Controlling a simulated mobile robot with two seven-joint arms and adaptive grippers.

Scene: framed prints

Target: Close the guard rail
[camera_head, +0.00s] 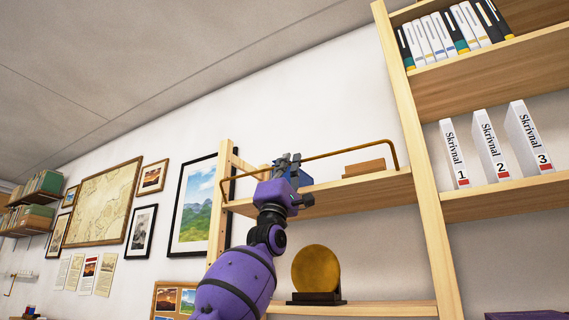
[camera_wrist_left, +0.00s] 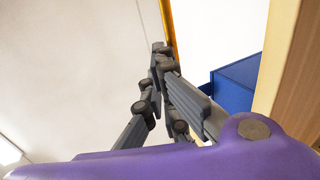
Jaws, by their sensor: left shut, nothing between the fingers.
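The guard rail (camera_head: 345,149) is a thin brass-coloured bar with bent ends, running along the middle shelf (camera_head: 345,193) of the wooden unit. Its left part passes behind or beside my left gripper (camera_head: 287,160), so I cannot tell its exact angle to the shelf. My left gripper is raised at the shelf's left part, close to the rail, with its fingers together and nothing between them. In the left wrist view, the fingers (camera_wrist_left: 158,52) point up beside an orange strip of the rail (camera_wrist_left: 168,22); whether they touch it is unclear. My right gripper is out of view.
A wooden block (camera_head: 363,168) lies on the shelf, and a blue box (camera_wrist_left: 238,85) is near the gripper. A gold disc (camera_head: 317,268) stands below. Wooden uprights (camera_head: 420,160) flank the shelf. White binders (camera_head: 489,148) stand to the right. Framed prints (camera_head: 197,205) hang left.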

